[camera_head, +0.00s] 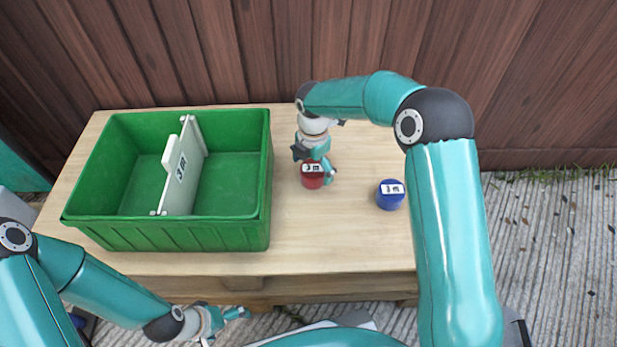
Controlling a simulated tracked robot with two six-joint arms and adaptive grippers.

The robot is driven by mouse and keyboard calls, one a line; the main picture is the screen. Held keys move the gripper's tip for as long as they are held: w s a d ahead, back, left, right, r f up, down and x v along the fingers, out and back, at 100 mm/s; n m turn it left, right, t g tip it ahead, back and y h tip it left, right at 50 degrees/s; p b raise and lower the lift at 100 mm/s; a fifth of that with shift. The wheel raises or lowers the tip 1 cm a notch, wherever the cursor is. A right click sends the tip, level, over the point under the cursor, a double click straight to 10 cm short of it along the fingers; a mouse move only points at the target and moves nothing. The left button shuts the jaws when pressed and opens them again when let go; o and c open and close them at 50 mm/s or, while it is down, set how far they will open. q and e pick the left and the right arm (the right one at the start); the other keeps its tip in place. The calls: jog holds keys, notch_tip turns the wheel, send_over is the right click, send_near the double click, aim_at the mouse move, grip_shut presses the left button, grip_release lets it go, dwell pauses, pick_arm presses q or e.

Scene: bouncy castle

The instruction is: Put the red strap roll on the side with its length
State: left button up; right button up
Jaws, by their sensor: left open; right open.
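The red strap roll (312,180) stands on the wooden table, right of the green crate (190,236), with a white label reading "3 m". My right gripper (314,172) is over the red roll from above, its fingers open around it; I cannot tell whether they touch it. The crate is split by a white divider (178,180) with a label that seems to read "3 m", seen at an angle. Both compartments look empty. My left gripper (228,318) is open and empty, low in front of the table's front edge.
A blue strap roll (390,196) labelled "1 m" stands on the table right of the red one. The table top (330,240) is bare in front of the rolls. A wooden fence (400,50) rises behind the table.

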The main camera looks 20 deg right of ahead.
notch_tip(320, 180, down, 2)
jog(key=shift+r, duration=0.1)
jog(key=c, duration=1.5)
jog(key=shift+r, duration=0.1)
